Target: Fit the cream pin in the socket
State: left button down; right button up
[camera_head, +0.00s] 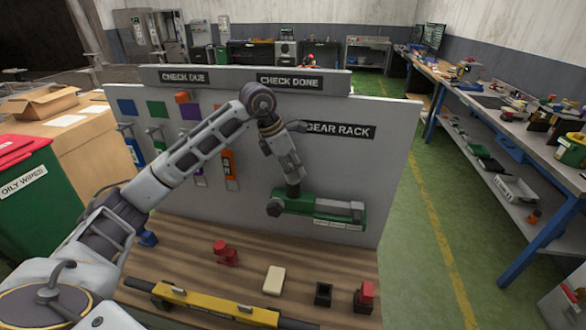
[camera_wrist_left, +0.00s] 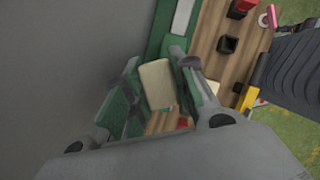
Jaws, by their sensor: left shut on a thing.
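My left gripper (camera_head: 287,203) is in front of the upright panel, over the back of the wooden bench, at the left end of a green and grey fixture (camera_head: 325,209). In the left wrist view its fingers (camera_wrist_left: 155,88) are shut on a cream piece, which I take as the cream pin (camera_wrist_left: 156,82). In the head view this piece is hidden. A black block with a square opening, seemingly the socket (camera_head: 323,293), stands apart on the bench; it also shows in the left wrist view (camera_wrist_left: 228,44). My right gripper is out of view.
A cream block (camera_head: 274,280) lies on the bench between a red part (camera_head: 226,253) and the black block. A yellow bar (camera_head: 215,304) runs along the front. The grey panel (camera_head: 385,165) stands behind.

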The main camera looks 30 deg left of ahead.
pick_arm(q)
jog(key=shift+f, duration=0.3)
jog(key=c, duration=1.1)
grip_release()
jog(key=shift+v, duration=6)
